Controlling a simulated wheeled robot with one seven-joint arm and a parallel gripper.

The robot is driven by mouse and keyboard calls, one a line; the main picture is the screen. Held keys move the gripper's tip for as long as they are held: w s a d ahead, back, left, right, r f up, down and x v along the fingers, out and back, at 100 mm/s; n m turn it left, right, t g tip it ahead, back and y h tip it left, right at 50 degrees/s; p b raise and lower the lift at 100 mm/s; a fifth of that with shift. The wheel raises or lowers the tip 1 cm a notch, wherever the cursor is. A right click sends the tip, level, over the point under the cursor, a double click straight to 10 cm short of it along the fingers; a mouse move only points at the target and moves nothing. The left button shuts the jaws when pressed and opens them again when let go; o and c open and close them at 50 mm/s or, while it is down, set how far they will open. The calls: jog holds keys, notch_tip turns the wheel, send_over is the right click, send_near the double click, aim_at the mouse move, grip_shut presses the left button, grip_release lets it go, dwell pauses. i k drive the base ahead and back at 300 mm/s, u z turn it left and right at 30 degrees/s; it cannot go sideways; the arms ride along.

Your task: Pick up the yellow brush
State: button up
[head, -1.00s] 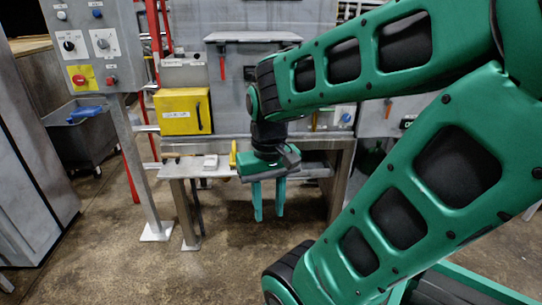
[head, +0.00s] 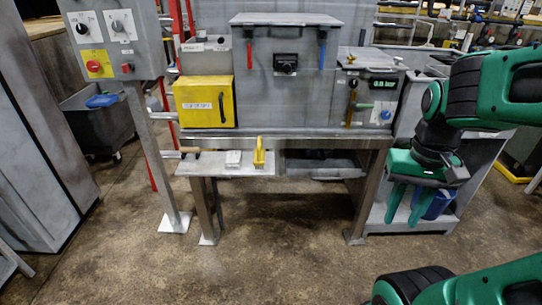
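The yellow brush (head: 258,155) sits on a small light-grey shelf (head: 213,170) at the front of the grey machine. It is near the shelf's right end, and nothing hides it in the head view. My gripper (head: 401,221) hangs well to the right of the brush, with its two green fingers pointing down. The fingers are apart with nothing visible between them, so it is open and empty. It is not touching the brush.
A white block (head: 233,158) and a dark-handled tool (head: 190,152) lie left of the brush on the shelf. A yellow box (head: 203,102) stands behind them. A blue container (head: 438,204) shows behind my gripper. The floor before the shelf is clear.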

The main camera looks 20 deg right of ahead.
aim_at(260, 154)
jog(key=z, duration=0.1)
jog(key=i, duration=1)
jog(key=u, duration=0.05)
